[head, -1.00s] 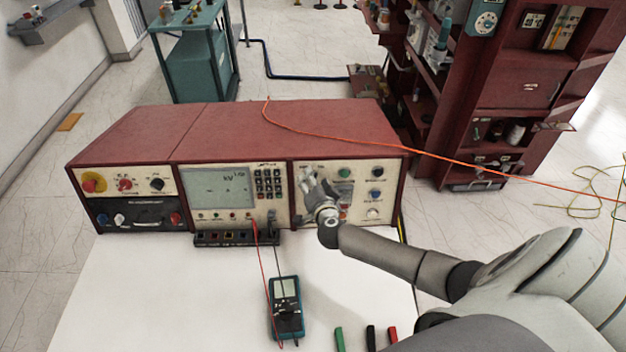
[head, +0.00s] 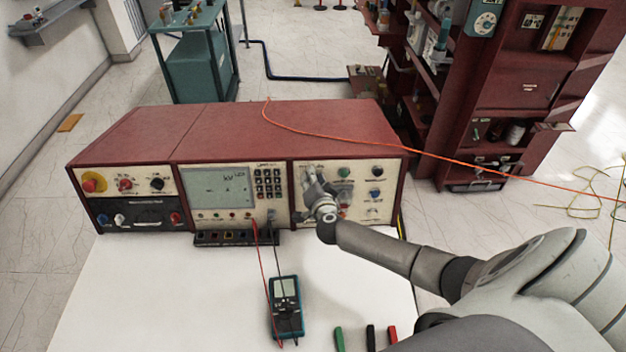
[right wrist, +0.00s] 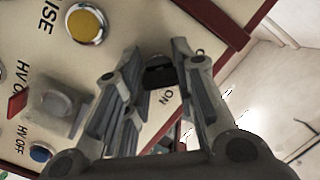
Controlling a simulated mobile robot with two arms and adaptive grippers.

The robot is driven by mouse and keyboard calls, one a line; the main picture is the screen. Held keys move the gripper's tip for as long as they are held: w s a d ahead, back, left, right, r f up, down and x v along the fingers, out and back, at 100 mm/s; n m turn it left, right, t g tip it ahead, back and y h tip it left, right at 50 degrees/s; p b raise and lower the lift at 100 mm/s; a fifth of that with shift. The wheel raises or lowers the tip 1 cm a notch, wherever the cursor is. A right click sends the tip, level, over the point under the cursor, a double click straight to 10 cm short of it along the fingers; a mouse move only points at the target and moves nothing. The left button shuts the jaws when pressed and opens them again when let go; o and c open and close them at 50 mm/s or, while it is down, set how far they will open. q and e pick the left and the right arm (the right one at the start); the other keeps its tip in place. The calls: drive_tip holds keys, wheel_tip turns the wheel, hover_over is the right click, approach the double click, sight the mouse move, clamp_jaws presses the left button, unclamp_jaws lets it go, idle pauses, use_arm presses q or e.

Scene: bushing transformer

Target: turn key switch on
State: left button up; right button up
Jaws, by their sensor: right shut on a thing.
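The key switch (right wrist: 160,73) is a small black knob on the cream control panel (right wrist: 60,75), with an "ON" label close by in the right wrist view. My right gripper (right wrist: 157,60) has its two fingers on either side of the knob and is shut on it. In the head view my right gripper (head: 311,175) is at the upper left of the console's right-hand panel (head: 355,165). There its fingers hide the switch. My left gripper is not in view.
The red-topped console (head: 290,125) stands on a white table (head: 160,290). A handheld meter (head: 286,305) with red and black leads lies in front. A yellow button (right wrist: 86,25) and a blue button (right wrist: 40,153) are near the gripper. An orange cable (head: 340,139) crosses the console top.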

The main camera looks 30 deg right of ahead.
drive_tip(key=shift+m, duration=0.3)
drive_tip(key=m, duration=0.2)
drive_tip(key=shift+m+b, duration=0.3)
drive_tip(key=shift+m, duration=0.1)
drive_tip(key=m+t+b, duration=0.1)
drive_tip(key=m, duration=0.3)
drive_tip(key=shift+w+a+m+h+b, duration=0.1)
drive_tip(key=shift+m+h+b, duration=0.2)
drive_tip(key=shift+h, duration=0.1)
clamp_jaws()
drive_tip(key=m+h+b, duration=0.1)
drive_tip(key=m+b, duration=0.1)
drive_tip(key=m, duration=0.3)
drive_tip(key=shift+m+b, duration=0.4)
drive_tip(key=shift+r+m+h+b, duration=0.2)
drive_tip(key=shift+m+b, duration=0.35)
drive_tip(key=shift+m, duration=0.7)
drive_tip(key=shift+r+m+h+b, duration=0.1)
drive_tip(key=shift+m+h+b, duration=0.3)
drive_tip(key=shift+m, duration=0.85)
